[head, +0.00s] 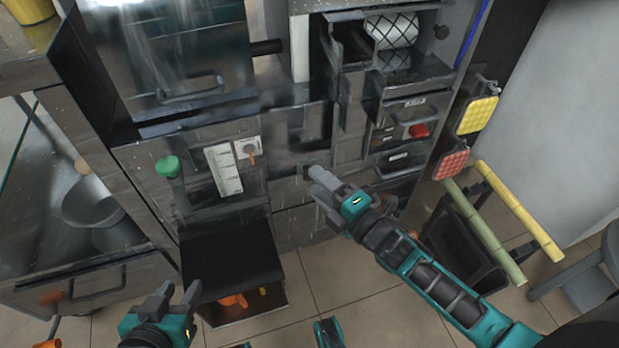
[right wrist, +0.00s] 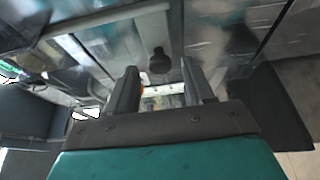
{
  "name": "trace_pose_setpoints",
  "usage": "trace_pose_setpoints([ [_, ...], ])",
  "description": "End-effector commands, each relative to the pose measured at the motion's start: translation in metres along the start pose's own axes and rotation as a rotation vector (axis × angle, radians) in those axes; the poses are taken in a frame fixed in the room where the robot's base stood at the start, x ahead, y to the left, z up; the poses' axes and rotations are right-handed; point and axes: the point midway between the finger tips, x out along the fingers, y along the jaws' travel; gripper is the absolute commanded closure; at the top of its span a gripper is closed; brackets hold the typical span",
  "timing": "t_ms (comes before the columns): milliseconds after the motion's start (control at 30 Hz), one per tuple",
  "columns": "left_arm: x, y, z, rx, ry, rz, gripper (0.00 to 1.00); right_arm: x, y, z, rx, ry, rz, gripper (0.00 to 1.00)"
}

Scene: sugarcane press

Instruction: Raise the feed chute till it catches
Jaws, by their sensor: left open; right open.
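The steel press fills the middle of the head view. No part is clearly marked as the feed chute; a steel front panel (head: 300,143) carries a small dark knob (head: 308,169), which may belong to it. My right gripper (head: 319,184) is open, its fingers close to this knob. In the right wrist view a dark round knob (right wrist: 158,62) stands beyond and between the open fingers (right wrist: 160,85). I cannot tell whether they touch it. My left gripper (head: 178,290) is open and empty, low at the left, apart from the press.
Rollers (head: 392,30) sit behind mesh at the upper right. A red knob (head: 419,131), a green knob (head: 168,167) and a dark shelf (head: 232,262) are on the front. Tiled floor (head: 335,275) lies open below.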

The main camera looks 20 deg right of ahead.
Motion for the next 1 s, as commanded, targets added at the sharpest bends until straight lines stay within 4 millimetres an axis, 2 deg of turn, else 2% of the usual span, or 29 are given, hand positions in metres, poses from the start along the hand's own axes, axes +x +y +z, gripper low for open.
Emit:
trace_pose_setpoints([
  [100,0.002,0.002,-0.001,-0.006,0.010,0.004,0.57,0.019,-0.001,0.000,0.000,0.000,0.002,0.48],
  [233,0.003,0.003,0.000,-0.005,0.007,0.006,0.57,0.031,-0.001,0.000,0.000,-0.001,0.000,0.48],
  [600,0.004,0.002,-0.002,-0.002,0.007,0.006,0.57,0.036,0.000,0.000,0.001,-0.001,-0.001,0.48],
  [1000,0.004,0.002,-0.002,0.003,0.011,0.006,0.57,0.035,0.000,0.000,0.001,-0.001,-0.001,0.85],
])
